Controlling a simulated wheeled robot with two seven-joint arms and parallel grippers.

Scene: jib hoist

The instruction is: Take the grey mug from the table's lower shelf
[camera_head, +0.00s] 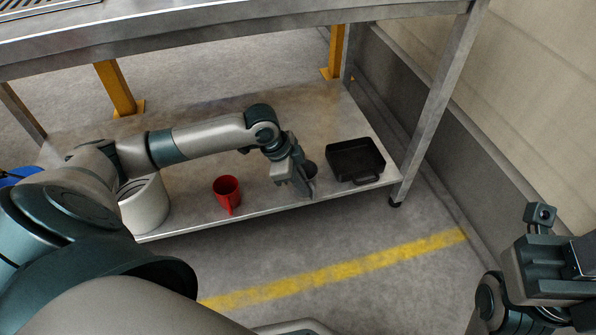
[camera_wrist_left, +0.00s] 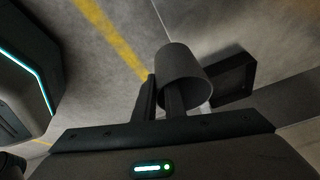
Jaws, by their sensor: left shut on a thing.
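The grey mug (camera_head: 311,169) is at the front of the table's lower shelf (camera_head: 258,192), between a red mug and a black tray. My left gripper (camera_head: 303,187) is shut on it and hides much of it in the head view. In the left wrist view the dark grey mug (camera_wrist_left: 188,62) shows at the fingertips of my left gripper (camera_wrist_left: 160,92). Which part of the mug lies between the fingers is hard to tell. I cannot tell whether the mug touches the shelf. Part of my right wrist shows at the lower right; its fingers do not show.
A red mug (camera_head: 227,192) stands left of the grey mug. A black tray (camera_head: 354,160) with a handle lies to the right. A pale round container (camera_head: 146,207) is farther left, partly behind my arm. The table's right leg (camera_head: 430,110) and tabletop edge (camera_head: 250,43) frame the shelf.

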